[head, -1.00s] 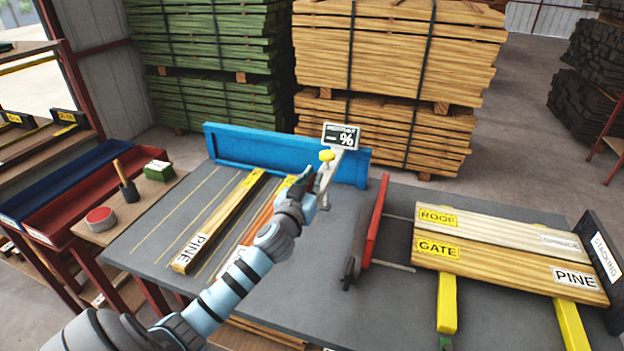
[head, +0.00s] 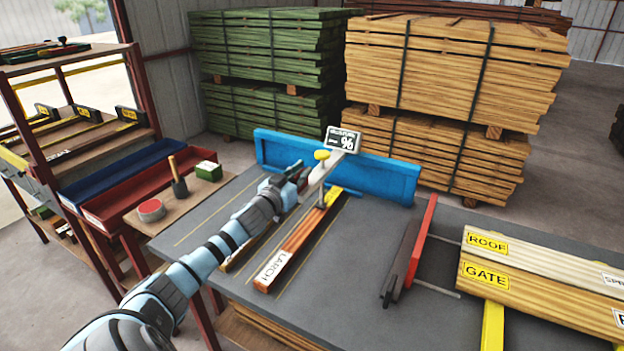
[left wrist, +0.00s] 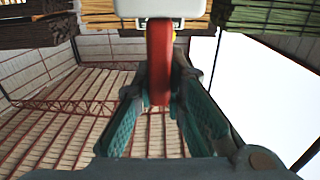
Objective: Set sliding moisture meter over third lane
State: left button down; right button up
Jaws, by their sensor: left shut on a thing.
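The sliding moisture meter, with its white-framed "%" display (head: 343,140) and yellow knob, stands at the blue fence (head: 385,178) across the back of the grey table. Its thin stem drops at the far end of the orange LARCH board (head: 295,250). Whether it touches the board I cannot tell. My left gripper (head: 300,178) is shut on the meter's red handle; the left wrist view shows the red handle (left wrist: 159,65) between the teal fingers, under the white housing (left wrist: 155,8). Another board (head: 232,262) lies left of LARCH, mostly hidden by my arm. My right gripper is not in view.
Yellow lane lines mark the table (head: 375,225). A red upright plate (head: 422,240) stands right of the lanes, then ROOF (head: 487,243) and GATE (head: 486,275) boards. A side stand at left holds a red tin (head: 150,209), a brush and a green box (head: 208,171).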

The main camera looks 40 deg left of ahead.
pick_arm(q)
jog(key=c, duration=1.6)
grip_release()
jog(key=shift+c, duration=0.2)
jog(key=shift+r, duration=0.15)
notch_tip(320, 180, up, 10)
jog(key=shift+f, duration=0.1)
jog(key=shift+a, duration=0.1)
